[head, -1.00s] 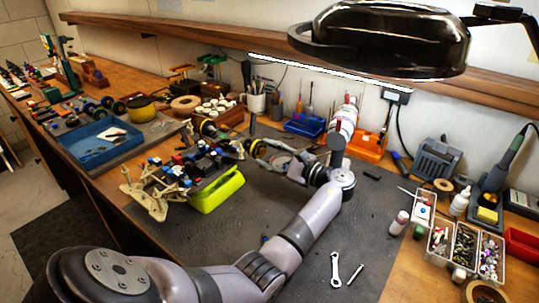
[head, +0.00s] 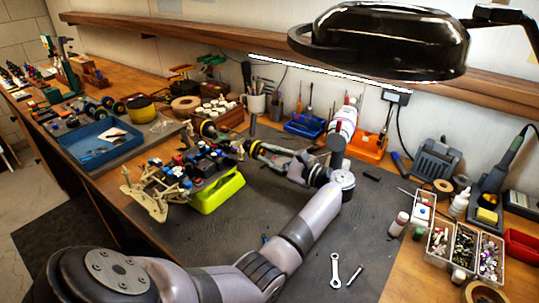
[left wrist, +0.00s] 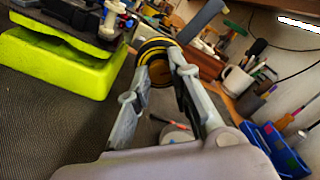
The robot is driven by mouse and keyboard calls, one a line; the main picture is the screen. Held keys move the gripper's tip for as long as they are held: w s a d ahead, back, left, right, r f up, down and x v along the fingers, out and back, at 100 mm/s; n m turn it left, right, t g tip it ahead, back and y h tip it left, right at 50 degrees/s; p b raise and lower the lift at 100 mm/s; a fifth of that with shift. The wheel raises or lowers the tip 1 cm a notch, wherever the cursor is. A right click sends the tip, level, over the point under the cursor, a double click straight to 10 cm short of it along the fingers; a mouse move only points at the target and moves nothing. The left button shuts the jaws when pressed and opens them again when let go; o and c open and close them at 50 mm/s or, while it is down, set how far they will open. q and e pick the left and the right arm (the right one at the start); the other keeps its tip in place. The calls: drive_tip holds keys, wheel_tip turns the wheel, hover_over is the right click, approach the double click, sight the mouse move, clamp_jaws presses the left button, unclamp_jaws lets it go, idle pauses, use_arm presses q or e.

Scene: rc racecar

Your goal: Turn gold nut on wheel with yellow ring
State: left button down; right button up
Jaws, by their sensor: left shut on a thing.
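The racecar (head: 195,168), with its body off, rests on a bright yellow-green stand (head: 218,192); the stand also shows in the left wrist view (left wrist: 60,68). A dark wheel with a yellow ring (left wrist: 153,47) is in front of my left gripper (left wrist: 157,62). The gripper's two fingers reach across the wheel's face, shut on a brownish-gold piece at its centre, which looks like the gold nut (left wrist: 159,73). The fingers partly hide the wheel. In the head view my left gripper (head: 254,148) is at the car's right side. My right gripper is not in view.
A wrench (head: 335,270) lies on the dark mat (head: 330,225). A mug (head: 256,103) and a blue bin (head: 305,126) stand behind the gripper. A blue tray (head: 98,145) is at the left and parts boxes (head: 463,245) are at the right. The front of the mat is mostly clear.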

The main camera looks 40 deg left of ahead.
use_arm(q)
drive_tip(key=m+p, duration=0.1)
drive_tip(key=p, duration=0.1)
drive_tip(key=m+p, duration=0.3)
drive_tip(key=p, duration=0.1)
drive_tip(key=shift+r+m+p, duration=0.3)
drive_tip(key=shift+f+m+p, duration=0.25)
drive_tip(key=shift+m+p, duration=1.2)
drive_tip(key=shift+m, duration=0.05)
drive_tip(key=c, duration=1.4)
unclamp_jaws()
drive_tip(key=shift+c, duration=0.2)
